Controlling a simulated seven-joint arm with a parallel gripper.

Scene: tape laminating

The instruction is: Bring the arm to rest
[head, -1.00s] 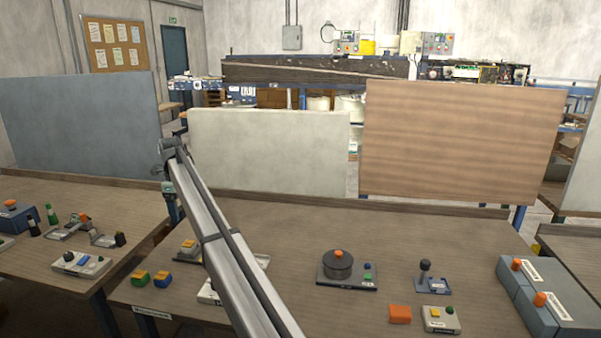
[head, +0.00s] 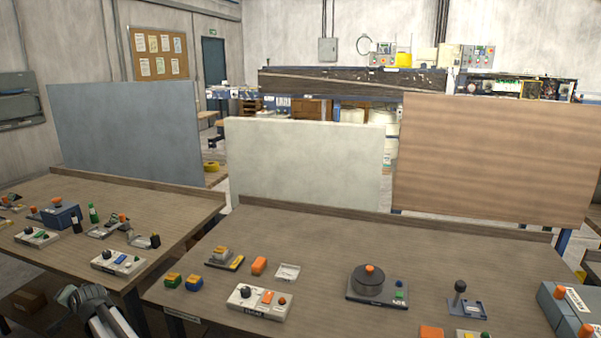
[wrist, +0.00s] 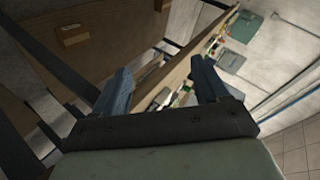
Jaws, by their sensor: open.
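My gripper shows in the wrist view (wrist: 162,88) with its two dark blue fingers spread apart and nothing between them. Beyond the fingers, the edge of a wooden table and parts of its underside show at a slant. In the head view, only a grey part of my arm shows at the bottom left, in front of the gap between the two tables; the fingers cannot be made out there.
The main table (head: 330,240) holds a round dark device (head: 370,284), a joystick box (head: 461,298), a white control box (head: 259,302) and blue-grey boxes (head: 570,310). The left table (head: 150,200) holds several small devices. Upright panels stand behind.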

